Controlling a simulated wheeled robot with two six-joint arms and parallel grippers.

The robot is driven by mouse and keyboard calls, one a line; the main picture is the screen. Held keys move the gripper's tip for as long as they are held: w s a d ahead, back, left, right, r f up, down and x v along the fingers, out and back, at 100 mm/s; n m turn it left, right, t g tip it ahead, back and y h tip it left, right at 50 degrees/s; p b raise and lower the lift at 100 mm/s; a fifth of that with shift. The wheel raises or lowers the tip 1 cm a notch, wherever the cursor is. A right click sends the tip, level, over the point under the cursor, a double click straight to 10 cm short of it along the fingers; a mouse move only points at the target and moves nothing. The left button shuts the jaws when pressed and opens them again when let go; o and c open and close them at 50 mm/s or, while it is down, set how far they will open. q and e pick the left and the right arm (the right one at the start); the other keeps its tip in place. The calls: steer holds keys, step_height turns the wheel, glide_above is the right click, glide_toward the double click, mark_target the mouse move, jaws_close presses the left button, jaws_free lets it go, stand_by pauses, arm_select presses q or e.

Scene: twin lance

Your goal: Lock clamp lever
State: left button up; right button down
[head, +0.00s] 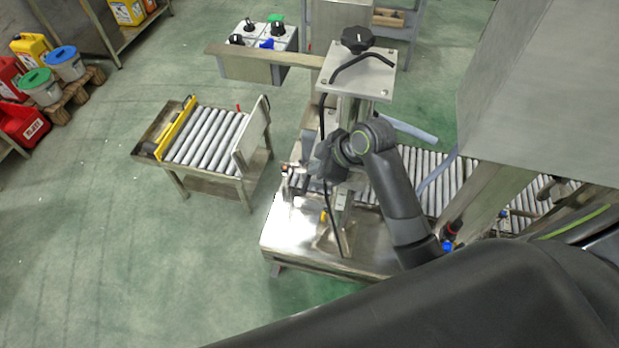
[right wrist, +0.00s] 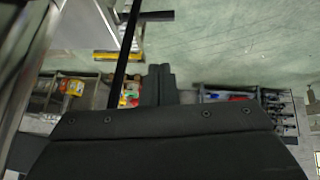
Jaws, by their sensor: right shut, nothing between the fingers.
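My right gripper (head: 300,168) is beside the steel post (head: 343,200) of the machine in the head view, on the post's left side. Its fingers are together and empty, and they also show shut in the right wrist view (right wrist: 158,84). A small dark part with a red-orange tip (head: 285,171) is close to the fingertips; I cannot tell if they touch. A small yellow part (head: 323,215) is low on the post's left side. I cannot tell which part is the clamp lever; my arm and gripper hide part of this area. My left gripper is not in view.
A black knob (head: 357,39) tops the post's plate, and a black cable (head: 326,160) hangs along the post. A roller table (head: 210,138) stands to the left, and a roller conveyor (head: 425,170) runs behind my arm. Green floor (head: 110,220) at left is clear.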

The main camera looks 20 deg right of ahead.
mark_target(310, 181)
steer(key=x, duration=0.4)
steer(key=shift+w+a+f+p, duration=0.1)
steer(key=shift+a+f+p, duration=0.05)
steer(key=shift+f+p, duration=0.15)
steer(key=f, duration=0.1)
steer(key=f+p, duration=0.1)
steer(key=f, duration=0.1)
steer(key=shift+w+d, duration=0.15)
steer(key=shift+d, duration=0.1)
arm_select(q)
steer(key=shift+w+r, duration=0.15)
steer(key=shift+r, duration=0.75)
arm_select(e)
steer(key=shift+d+f, duration=0.2)
steer(key=shift+f, duration=0.45)
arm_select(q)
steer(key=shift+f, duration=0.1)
